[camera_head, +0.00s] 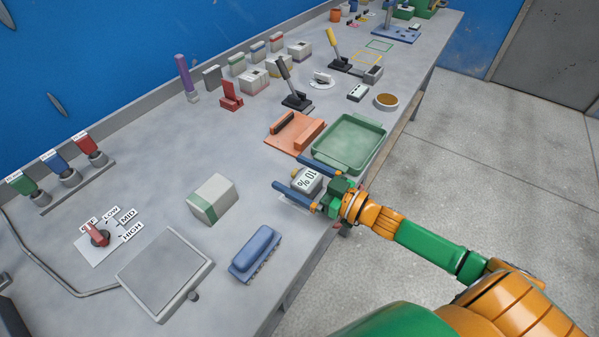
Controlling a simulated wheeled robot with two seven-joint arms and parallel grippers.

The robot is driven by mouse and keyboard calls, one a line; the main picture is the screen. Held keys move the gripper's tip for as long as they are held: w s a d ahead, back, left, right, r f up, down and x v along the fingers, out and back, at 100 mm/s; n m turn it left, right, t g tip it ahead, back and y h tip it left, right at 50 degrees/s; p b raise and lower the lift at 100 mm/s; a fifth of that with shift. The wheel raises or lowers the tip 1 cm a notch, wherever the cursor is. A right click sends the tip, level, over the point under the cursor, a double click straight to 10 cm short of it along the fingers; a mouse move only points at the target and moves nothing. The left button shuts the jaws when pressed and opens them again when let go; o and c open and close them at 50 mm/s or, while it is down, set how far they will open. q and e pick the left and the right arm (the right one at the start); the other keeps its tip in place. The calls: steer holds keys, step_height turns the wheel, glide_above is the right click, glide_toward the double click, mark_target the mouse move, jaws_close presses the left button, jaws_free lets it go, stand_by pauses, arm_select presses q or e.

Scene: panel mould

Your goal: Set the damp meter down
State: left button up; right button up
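The damp meter (308,181) is a small grey-white block whose display reads "10 %" and appears upside down. It is at the table's front edge, in the middle of the picture. My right gripper (298,183) comes in from the right, with one blue finger along each side of the meter. The fingers look closed against its sides. A pale outlined patch (289,203) shows partly on the table under the lower finger. I cannot tell whether the meter touches the table. My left gripper is out of view.
A green tray (350,143) and an orange board (294,133) lie just beyond the gripper. Bare table lies left of the gripper.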

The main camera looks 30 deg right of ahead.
steer(key=v, duration=1.2)
steer(key=shift+p, duration=0.4)
